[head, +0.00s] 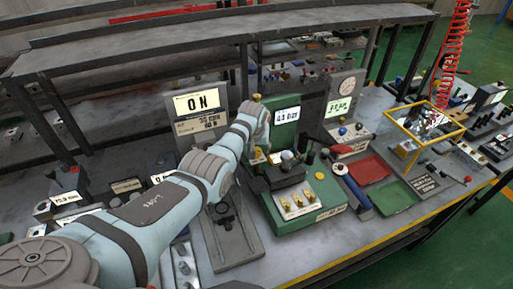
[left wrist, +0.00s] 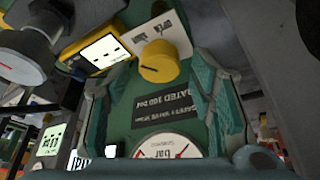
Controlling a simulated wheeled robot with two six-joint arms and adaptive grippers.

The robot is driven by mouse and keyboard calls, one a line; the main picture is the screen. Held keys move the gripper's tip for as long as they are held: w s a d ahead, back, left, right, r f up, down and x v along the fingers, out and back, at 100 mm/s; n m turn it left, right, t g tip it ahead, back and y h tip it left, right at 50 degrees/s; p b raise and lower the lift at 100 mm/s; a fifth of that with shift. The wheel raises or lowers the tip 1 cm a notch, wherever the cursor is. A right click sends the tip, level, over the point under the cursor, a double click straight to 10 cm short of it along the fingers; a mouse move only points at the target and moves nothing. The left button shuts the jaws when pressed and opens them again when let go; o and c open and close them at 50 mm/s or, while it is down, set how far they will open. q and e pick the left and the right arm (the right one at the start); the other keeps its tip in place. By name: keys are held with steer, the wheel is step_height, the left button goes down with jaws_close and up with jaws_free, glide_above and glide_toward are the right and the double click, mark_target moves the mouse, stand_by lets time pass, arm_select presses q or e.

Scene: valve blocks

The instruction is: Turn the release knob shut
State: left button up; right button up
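A yellow knob (left wrist: 158,62) with a pointer ridge sits on a green panel in the left wrist view, beside a small white plate with a mark. I take it as the release knob. My left gripper (left wrist: 160,72) is open. Its two fingers stand on either side of the knob, with visible gaps between. Whether the fingertips reach the knob's depth I cannot tell. In the head view my left gripper (head: 257,118) is at the green valve block (head: 286,118), and its arm hides part of the bench. My right gripper is not in view.
A pressure gauge (left wrist: 168,147) and a dark rating label (left wrist: 160,103) lie below the knob. A yellow-framed display (left wrist: 100,50) is to its left. In the head view, a red tray (head: 368,168) and green tray (head: 394,196) lie right of the block.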

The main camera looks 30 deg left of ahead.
arm_select(q)
steer(key=v, duration=1.2)
